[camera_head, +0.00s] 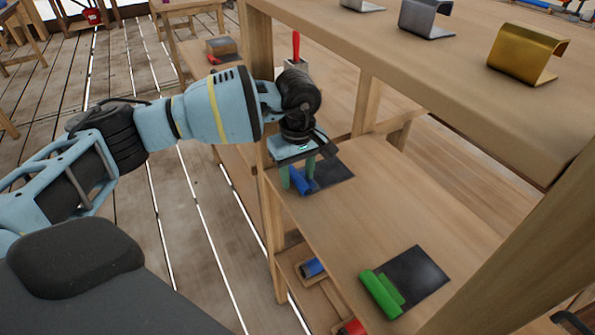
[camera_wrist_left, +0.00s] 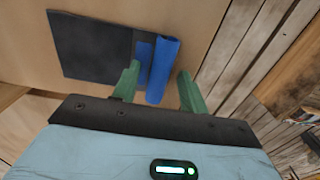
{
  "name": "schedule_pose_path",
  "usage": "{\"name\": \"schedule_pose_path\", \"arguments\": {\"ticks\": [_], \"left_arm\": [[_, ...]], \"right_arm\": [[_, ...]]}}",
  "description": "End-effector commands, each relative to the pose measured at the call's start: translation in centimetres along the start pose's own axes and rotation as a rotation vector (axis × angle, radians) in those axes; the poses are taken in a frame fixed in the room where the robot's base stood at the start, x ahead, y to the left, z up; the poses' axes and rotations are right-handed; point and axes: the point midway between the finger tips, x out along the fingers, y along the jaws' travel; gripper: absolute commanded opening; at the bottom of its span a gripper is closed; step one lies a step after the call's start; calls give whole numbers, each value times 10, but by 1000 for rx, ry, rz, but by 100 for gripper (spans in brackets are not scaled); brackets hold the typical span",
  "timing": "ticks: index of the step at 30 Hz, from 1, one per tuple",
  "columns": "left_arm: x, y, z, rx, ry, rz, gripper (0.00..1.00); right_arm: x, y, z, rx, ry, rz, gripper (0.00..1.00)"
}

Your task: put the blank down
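The blue blank (camera_head: 300,183), a curled piece with a round roll and a narrower flat strip, is at the shelf board, over the edge of a dark square mat (camera_head: 333,174). In the left wrist view the blue blank (camera_wrist_left: 163,70) is between the green fingers, with the dark mat (camera_wrist_left: 90,50) to its left. My left gripper (camera_head: 298,180) points down at it from above. Whether the blank rests fully flat cannot be told. My right gripper is not in view.
A similar green piece (camera_head: 382,293) lies on another dark mat (camera_head: 418,272) nearer on the board. A higher shelf (camera_head: 440,60) holds a grey (camera_head: 425,18) and a gold (camera_head: 528,52) bent piece. A blue roll (camera_head: 312,267) lies lower down. Posts flank the board.

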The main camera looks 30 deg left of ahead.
Motion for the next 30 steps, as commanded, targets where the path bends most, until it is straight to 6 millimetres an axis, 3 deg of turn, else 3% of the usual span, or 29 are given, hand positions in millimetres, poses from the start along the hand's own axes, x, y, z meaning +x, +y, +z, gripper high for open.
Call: {"name": "schedule_pose_path", "arguments": {"ticks": [11, 22, 30], "left_arm": [[-8, 1, 0, 0, 1, 2, 43], [-63, 1, 0, 2, 1, 2, 43], [-78, 0, 0, 2, 1, 0, 43]], "right_arm": [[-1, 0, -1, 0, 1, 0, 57], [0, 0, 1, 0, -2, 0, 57], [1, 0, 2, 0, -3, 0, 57]]}}
